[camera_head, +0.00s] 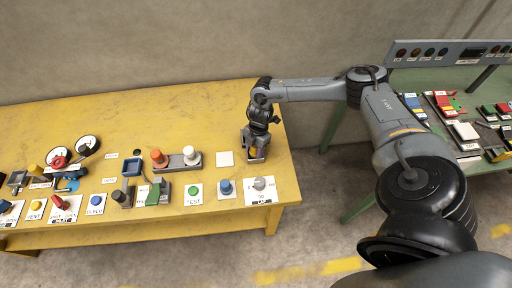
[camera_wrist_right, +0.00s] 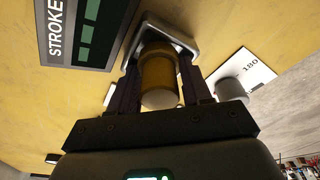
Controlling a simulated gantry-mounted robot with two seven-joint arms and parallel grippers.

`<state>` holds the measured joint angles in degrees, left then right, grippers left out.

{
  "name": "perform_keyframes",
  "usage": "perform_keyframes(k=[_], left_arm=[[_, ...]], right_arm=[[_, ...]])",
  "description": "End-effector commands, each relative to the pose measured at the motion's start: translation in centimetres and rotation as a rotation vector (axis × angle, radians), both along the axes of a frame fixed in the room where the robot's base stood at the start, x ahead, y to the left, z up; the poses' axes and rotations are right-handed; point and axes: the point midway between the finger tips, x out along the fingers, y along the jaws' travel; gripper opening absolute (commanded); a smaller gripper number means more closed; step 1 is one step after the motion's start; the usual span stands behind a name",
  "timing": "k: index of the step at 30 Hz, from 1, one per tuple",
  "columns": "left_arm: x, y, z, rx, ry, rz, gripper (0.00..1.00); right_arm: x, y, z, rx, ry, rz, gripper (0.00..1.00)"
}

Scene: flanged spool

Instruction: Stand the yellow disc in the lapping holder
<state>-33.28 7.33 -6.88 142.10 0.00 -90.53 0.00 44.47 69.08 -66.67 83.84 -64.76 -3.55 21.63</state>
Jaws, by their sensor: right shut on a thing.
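My right gripper (camera_head: 257,153) is low over the right part of the yellow table. In the right wrist view its two dark fingers stand on either side of a yellow, stepped round piece (camera_wrist_right: 158,75), which I take to be the yellow disc, and are shut on it. A pale grey angular frame (camera_wrist_right: 186,42) shows just beyond the yellow piece. It may be the lapping holder; I cannot tell whether the piece touches it or sits inside it. In the head view the gripper hides most of this spot. My left gripper is not in view.
A grey knob (camera_head: 260,184) on a white plate stands just in front of the gripper; it also shows in the right wrist view (camera_wrist_right: 232,88). Several controls fill the table's left part.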

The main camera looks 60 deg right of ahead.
Motion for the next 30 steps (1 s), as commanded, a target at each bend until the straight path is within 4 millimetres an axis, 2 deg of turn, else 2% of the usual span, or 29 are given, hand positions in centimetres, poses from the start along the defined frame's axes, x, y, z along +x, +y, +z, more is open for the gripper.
perform_keyframes(k=[1,8,9,13,20,23,24,30], left_arm=[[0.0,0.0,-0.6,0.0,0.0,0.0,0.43],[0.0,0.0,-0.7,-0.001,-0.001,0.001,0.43],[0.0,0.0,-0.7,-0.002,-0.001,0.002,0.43],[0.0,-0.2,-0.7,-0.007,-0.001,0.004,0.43],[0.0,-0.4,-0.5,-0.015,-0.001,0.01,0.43],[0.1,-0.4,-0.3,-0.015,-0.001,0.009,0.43],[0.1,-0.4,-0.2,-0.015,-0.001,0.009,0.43],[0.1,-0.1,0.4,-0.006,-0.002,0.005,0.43]], right_arm=[[-0.5,-0.6,-1.9,-0.025,0.005,-0.007,0.05],[-0.5,-0.5,-2.0,-0.023,0.005,-0.006,0.05],[-0.5,-0.5,-2.0,-0.023,0.005,-0.006,0.53],[-0.5,-0.5,-2.1,-0.024,0.007,-0.007,0.73],[-0.5,-0.7,-1.1,-0.023,0.006,-0.008,0.73],[-0.5,-1.0,0.4,-0.023,0.004,-0.01,0.73],[-0.5,-1.2,1.2,-0.022,0.004,-0.01,0.78],[-0.4,-1.7,5.4,-0.013,0.0,-0.005,0.78]])
